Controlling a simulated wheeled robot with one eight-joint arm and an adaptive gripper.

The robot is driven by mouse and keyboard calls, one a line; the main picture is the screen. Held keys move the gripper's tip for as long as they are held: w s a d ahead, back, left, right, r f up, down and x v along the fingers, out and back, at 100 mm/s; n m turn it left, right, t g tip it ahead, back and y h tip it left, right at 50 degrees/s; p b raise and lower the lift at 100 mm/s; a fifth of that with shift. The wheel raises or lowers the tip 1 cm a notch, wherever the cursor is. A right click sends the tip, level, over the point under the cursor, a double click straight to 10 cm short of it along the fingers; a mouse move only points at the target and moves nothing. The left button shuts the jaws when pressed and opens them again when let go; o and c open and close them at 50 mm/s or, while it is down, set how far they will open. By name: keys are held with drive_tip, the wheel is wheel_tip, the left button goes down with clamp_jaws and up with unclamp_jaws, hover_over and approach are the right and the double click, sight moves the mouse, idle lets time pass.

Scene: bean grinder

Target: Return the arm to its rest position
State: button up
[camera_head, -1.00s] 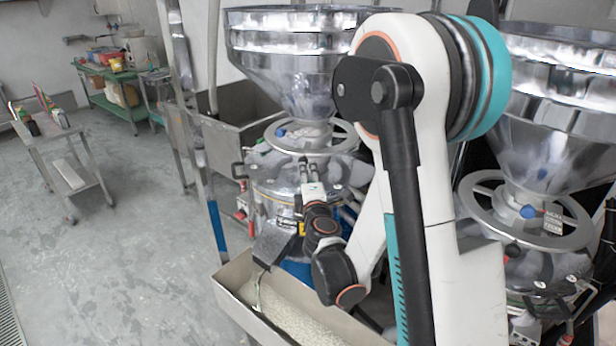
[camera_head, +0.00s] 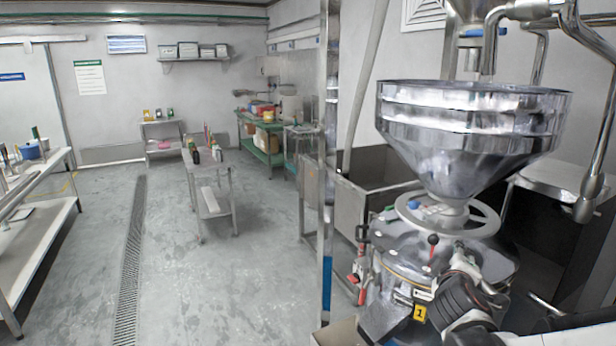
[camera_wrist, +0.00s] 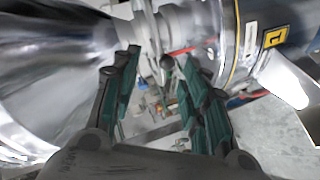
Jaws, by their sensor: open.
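My arm shows in the lower right of the head view, in front of the metal grinder (camera_head: 455,150) with its large funnel. My gripper (camera_wrist: 160,75) shows in the wrist view with its two teal-padded fingers spread apart and nothing between them. Past the fingertips are the grinder's neck and lid fittings, seen sideways, with the funnel on the left and the body with a yellow label (camera_wrist: 275,37) on the right. I cannot tell whether the fingers touch the grinder.
A metal post (camera_head: 327,170) and a sink (camera_head: 375,185) stand beside the grinder. A small metal table (camera_head: 208,165) stands on the open grey floor to the left. A pale tray edge (camera_head: 335,333) shows at the bottom. Pipes (camera_head: 565,80) hang at the upper right.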

drive_tip(key=s+a+f+m+g+y, duration=0.1)
drive_tip(key=s+a, duration=0.3)
drive_tip(key=s, duration=0.4)
drive_tip(key=s+a+f+m+g+y+b, duration=0.1)
drive_tip(key=s+a+f+m+g+y, duration=0.1)
drive_tip(key=s, duration=0.6)
drive_tip(key=s+a+f+m+g+y+b, duration=0.1)
drive_tip(key=s+a+m+g+y, duration=0.2)
drive_tip(key=s+a, duration=0.4)
drive_tip(key=shift+s+a+f+m, duration=0.15)
drive_tip(key=shift+s+f+m, duration=0.25)
drive_tip(key=shift+m, duration=0.4)
